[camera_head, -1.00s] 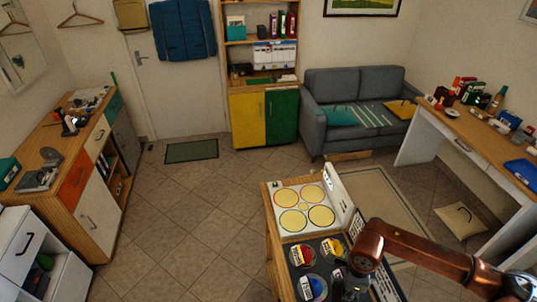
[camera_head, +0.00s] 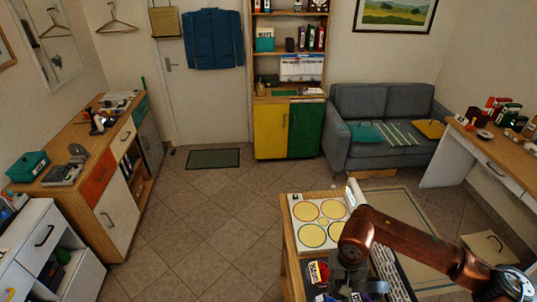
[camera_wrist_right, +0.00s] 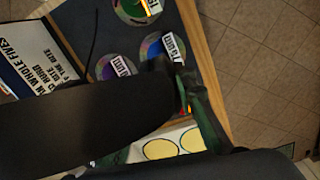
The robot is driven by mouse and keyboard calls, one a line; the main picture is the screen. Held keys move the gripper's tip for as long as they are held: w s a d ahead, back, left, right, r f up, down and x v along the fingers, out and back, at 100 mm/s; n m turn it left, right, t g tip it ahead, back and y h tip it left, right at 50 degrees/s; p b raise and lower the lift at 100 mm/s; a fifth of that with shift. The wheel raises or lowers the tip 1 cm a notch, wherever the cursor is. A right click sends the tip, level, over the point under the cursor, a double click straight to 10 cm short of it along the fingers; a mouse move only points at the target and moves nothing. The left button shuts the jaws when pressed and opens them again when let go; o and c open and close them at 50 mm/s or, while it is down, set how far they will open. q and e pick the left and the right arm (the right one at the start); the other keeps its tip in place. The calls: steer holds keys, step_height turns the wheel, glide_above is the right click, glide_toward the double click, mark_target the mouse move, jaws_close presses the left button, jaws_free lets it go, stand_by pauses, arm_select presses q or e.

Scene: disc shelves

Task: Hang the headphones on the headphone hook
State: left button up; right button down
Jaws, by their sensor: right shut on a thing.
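My right gripper (camera_head: 350,285) is low in the head view, over the near part of the wooden table. In the right wrist view, its dark fingers fill much of the lower half. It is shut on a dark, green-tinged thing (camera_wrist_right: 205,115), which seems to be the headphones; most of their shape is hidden. They are above the dark panel with discs, and I cannot tell whether they touch it. I cannot pick out the headphone hook in either view. My left gripper does not show.
The table bears a white panel with yellow circles (camera_head: 297,203) and, nearer, a dark panel with several discs (camera_wrist_right: 205,45). A drawer cabinet (camera_head: 120,215) stands left, a white desk (camera_head: 445,160) right, and a grey sofa (camera_head: 350,105) behind. Tiled floor (camera_head: 200,240) between is open.

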steer(key=shift+w+a+r+n, duration=0.1)
steer(key=shift+a+r+n, duration=0.05)
steer(key=shift+n, duration=0.25)
steer(key=shift+s+d+f+m, duration=0.25)
steer(key=shift+d+f+m, duration=0.1)
steer(key=shift+m, duration=0.55)
steer(key=s+d+f+n+p, duration=0.2)
steer(key=s+d+n, duration=0.4)
steer(key=n, duration=0.9)
steer(key=s+d+f+n+p, duration=0.3)
steer(key=s+d+n+p, duration=0.2)
steer(key=s+n, duration=0.6)
steer(key=d+n, duration=0.2)
steer(key=n, duration=0.2)
steer(key=shift+s+d+f+y, duration=0.2)
steer(key=shift+d+f+y, duration=0.1)
steer(key=shift+y, duration=0.1)
